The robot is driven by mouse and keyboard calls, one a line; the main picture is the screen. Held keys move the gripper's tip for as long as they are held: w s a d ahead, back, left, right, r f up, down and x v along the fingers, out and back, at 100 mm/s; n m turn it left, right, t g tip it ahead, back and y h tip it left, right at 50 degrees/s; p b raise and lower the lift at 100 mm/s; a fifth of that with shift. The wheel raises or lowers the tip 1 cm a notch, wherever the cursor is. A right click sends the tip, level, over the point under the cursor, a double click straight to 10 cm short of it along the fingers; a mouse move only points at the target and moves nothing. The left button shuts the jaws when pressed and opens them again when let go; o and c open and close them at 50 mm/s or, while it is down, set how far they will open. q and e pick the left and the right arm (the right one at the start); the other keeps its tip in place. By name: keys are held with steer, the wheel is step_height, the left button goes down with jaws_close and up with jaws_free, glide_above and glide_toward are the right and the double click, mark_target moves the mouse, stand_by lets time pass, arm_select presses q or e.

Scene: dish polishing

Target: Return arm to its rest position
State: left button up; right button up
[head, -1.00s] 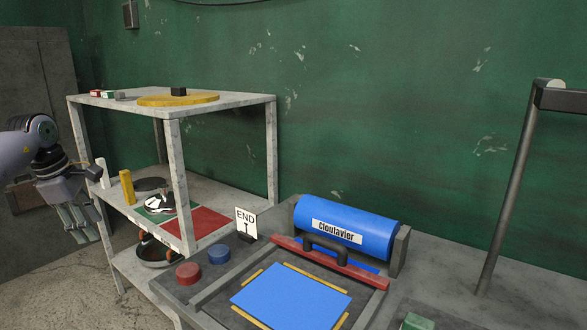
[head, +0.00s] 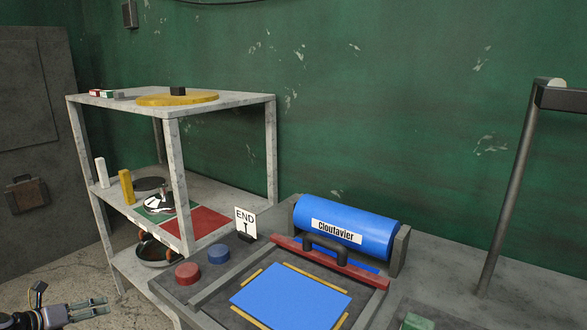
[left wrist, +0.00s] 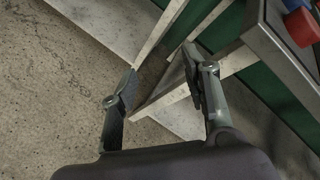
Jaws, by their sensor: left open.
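My left gripper (head: 88,308) is at the lower left corner of the head view, low over the floor and left of the shelf's front legs. In the left wrist view the same gripper (left wrist: 158,82) has its two fingers spread apart with nothing between them. Beyond the fingers are the shelf's legs and the concrete floor. My right gripper does not show in either view.
The workbench (head: 455,275) carries a blue roller (head: 372,222), a blue sheet (head: 291,296) and red and blue buttons. Open floor (left wrist: 45,90) lies left of the shelf.

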arm_select(q)
steer(key=s+a+f+n+g+y, duration=0.1)
steer(key=s+a+f+n+y, duration=0.8)
steer(key=s+a+f+n, duration=0.95)
steer(key=s+a+f+n+g+y, duration=0.1)
steer(key=s+a+f+n+g, duration=0.2)
steer(key=s, duration=0.8)
steer(key=s+a+n+g+y, duration=0.2)
steer(key=s+a, duration=0.2)
steer(key=s, duration=0.6)
steer(key=s+a+f+n+g+y, duration=0.1)
steer(key=s+a+f+n+g, duration=0.2)
steer(key=s, duration=0.8)
steer(key=s+d+f+n+h, duration=0.1)
steer(key=s+d+f+h, duration=0.1)
steer(key=d+f, duration=0.8)
steer(key=s+d+f+h, duration=0.25)
steer(key=d+f, duration=0.45)
steer(key=d, duration=0.6)
steer(key=s+d+f+h, duration=0.1)
steer(key=d+f, duration=0.1)
steer(key=d, duration=0.9)
steer(key=d+f+n+h, duration=0.1)
steer(key=d+f, duration=0.2)
steer(key=d, duration=0.9)
steer(key=s+d+f+n+h, duration=0.1)
steer(key=d+f+h, duration=0.1)
steer(key=d, duration=1)
steer(key=shift+s+f+g, duration=0.35)
steer(key=shift+g, duration=0.05)
